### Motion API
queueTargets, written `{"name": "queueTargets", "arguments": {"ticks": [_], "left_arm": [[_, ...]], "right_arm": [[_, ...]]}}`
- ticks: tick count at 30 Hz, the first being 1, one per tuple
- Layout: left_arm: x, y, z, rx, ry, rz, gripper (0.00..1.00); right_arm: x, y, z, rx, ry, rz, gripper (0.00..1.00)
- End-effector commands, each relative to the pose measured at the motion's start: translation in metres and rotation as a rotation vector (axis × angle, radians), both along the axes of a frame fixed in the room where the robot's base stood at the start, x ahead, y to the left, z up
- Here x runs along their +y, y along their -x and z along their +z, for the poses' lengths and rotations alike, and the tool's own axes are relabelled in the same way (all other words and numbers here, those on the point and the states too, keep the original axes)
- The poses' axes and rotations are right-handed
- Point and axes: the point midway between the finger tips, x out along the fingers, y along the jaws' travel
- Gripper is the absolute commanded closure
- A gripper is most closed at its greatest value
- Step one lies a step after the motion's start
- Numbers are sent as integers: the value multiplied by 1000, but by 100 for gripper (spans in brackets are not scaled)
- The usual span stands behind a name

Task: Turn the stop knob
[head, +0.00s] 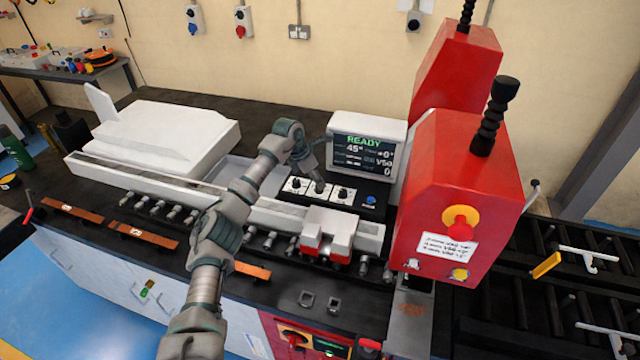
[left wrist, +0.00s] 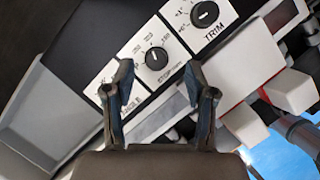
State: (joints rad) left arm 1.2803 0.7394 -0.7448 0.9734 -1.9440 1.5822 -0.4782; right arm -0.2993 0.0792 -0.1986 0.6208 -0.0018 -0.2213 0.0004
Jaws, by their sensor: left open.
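The stop knob (left wrist: 157,58) is a black dial with a white pointer on a white plate, labelled STOP, in the left wrist view. In the head view it is the middle dial (head: 319,187) on the black control panel. My left gripper (left wrist: 158,76) is open and empty, its two fingers on either side of the knob in the picture. I cannot tell whether they touch it. In the head view the left gripper (head: 308,164) is just above the panel. The trim knob (left wrist: 204,13) is at upper right; the angle knob is largely hidden by the left finger.
A display reading READY (head: 362,155) stands behind the panel. A red machine housing (head: 450,190) rises to the right. A white rail (head: 160,190) with several rollers runs along the front. Copper bars (head: 143,235) lie on the dark bench at the left.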

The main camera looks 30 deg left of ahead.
Motion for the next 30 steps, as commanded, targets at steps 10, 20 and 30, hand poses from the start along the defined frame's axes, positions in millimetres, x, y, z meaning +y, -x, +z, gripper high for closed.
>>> {"name": "queueTargets", "arguments": {"ticks": [10,20,30], "left_arm": [[-6,-12,-35,-1,0,2,44],[-10,-12,-35,-1,-3,1,59],[-7,-12,-36,0,1,3,100]], "right_arm": [[1,0,4,0,-1,-2,100],[2,0,4,0,-3,-1,100],[-1,0,4,0,1,1,100]]}}
